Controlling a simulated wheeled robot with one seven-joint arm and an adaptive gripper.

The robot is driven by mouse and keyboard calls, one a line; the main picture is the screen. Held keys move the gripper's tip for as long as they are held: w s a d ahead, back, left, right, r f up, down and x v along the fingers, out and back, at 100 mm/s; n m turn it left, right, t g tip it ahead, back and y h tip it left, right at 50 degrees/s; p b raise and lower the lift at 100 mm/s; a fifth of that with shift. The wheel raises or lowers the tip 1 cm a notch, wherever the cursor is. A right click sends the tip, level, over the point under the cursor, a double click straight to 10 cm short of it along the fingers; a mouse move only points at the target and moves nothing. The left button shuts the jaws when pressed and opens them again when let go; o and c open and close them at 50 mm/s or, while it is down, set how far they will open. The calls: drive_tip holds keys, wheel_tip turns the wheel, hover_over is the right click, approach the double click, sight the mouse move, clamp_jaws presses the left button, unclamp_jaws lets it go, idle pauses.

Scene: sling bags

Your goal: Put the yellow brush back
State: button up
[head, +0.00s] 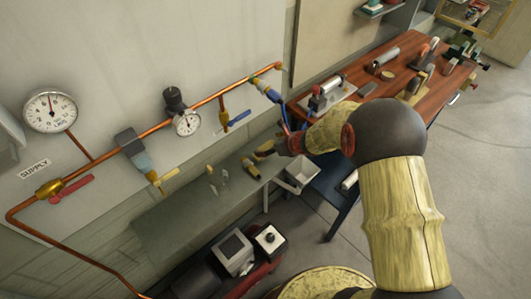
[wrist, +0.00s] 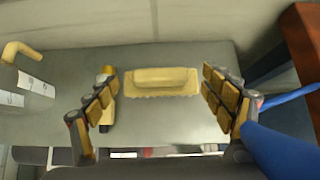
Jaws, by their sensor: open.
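The yellow brush (wrist: 162,80) lies on the grey shelf (wrist: 180,120), its long side across the wrist view and a ragged bristle edge toward me. In the head view it appears as a small yellow-tan piece (head: 264,149) just left of my gripper. My gripper (wrist: 160,98) is open and empty, its padded fingers on either side of the brush with gaps between. In the head view my gripper (head: 283,147) is over the right part of the shelf, partly hidden by its own wrist.
A yellow, dark and white tool (wrist: 105,98) lies beside the brush, partly behind my left finger. Small pale pieces (head: 218,178) lie farther left. A blue hose (wrist: 290,96) passes at the right. The wall carries a copper pipe (head: 212,97); a wooden bench (head: 400,65) stands beyond.

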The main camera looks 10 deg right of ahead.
drive_tip(key=shift+x, duration=0.9)
drive_tip(key=c, duration=1.4)
drive_tip(key=shift+r, duration=0.15)
drive_tip(key=shift+r, duration=0.25)
wheel_tip(320, 180, up, 3)
drive_tip(key=shift+s+r+p, duration=0.15)
drive_tip(key=shift+p, duration=0.6)
drive_tip(key=s+r+p, duration=0.1)
drive_tip(key=s+r, duration=0.2)
drive_tip(key=s, duration=0.1)
drive_tip(key=s+r+p, duration=0.1)
drive_tip(key=s+r, duration=0.2)
drive_tip(key=s, duration=0.2)
drive_tip(key=s+d+r+p, duration=0.1)
drive_tip(key=s+r, duration=0.2)
drive_tip(key=s, duration=0.1)
drive_tip(key=shift+s+d, duration=0.1)
drive_tip(key=shift+s, duration=0.25)
